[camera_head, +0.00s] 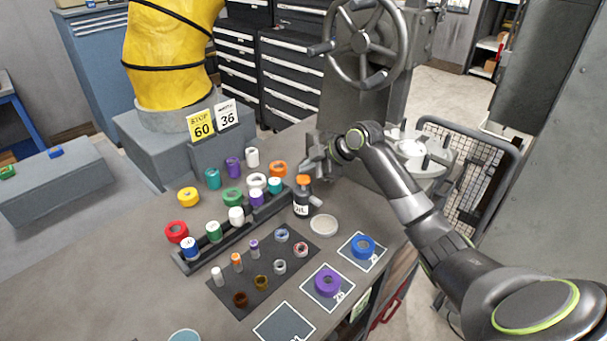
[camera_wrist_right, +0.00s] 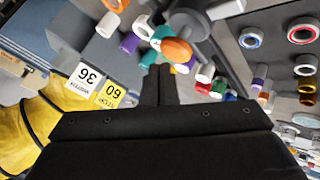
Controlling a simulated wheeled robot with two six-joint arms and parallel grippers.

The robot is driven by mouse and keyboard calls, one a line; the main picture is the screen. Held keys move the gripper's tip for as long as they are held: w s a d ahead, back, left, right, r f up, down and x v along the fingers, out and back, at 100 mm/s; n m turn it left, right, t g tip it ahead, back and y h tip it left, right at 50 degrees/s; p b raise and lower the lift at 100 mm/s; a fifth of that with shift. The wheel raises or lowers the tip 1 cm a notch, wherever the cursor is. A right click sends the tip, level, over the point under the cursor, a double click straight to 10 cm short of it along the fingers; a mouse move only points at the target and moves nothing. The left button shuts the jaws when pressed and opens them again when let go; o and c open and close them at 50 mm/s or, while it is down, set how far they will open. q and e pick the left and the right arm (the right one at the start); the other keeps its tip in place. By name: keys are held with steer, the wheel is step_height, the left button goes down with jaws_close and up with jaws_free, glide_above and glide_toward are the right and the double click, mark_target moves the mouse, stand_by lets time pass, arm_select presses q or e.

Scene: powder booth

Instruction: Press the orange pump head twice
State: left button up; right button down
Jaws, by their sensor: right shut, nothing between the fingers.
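The orange pump head (camera_head: 303,179) tops a dark bottle (camera_head: 300,206) with a white label, which stands upright on the bench at the right end of the black rack. In the right wrist view the orange pump head (camera_wrist_right: 177,50) shows as a round disc just beyond the fingertips. My right gripper (camera_head: 309,170) is shut and empty, close above the pump head; I cannot tell whether they touch. Its closed fingers (camera_wrist_right: 156,80) also show in the right wrist view. My left gripper is not in view.
A black rack (camera_head: 183,264) with several coloured rolls lies left of the bottle. An orange roll (camera_head: 277,168) stands close behind it. A pale round dish (camera_head: 323,225) is just in front. A dark mat (camera_head: 222,291) holds small items. A handwheel (camera_head: 365,45) rises behind my right arm.

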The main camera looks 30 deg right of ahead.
mark_target(308, 179)
steer(key=shift+r, duration=0.15)
step_height(308, 179, up, 5)
steer(key=p, duration=0.4)
stand_by(0.5)
stand_by(2.3)
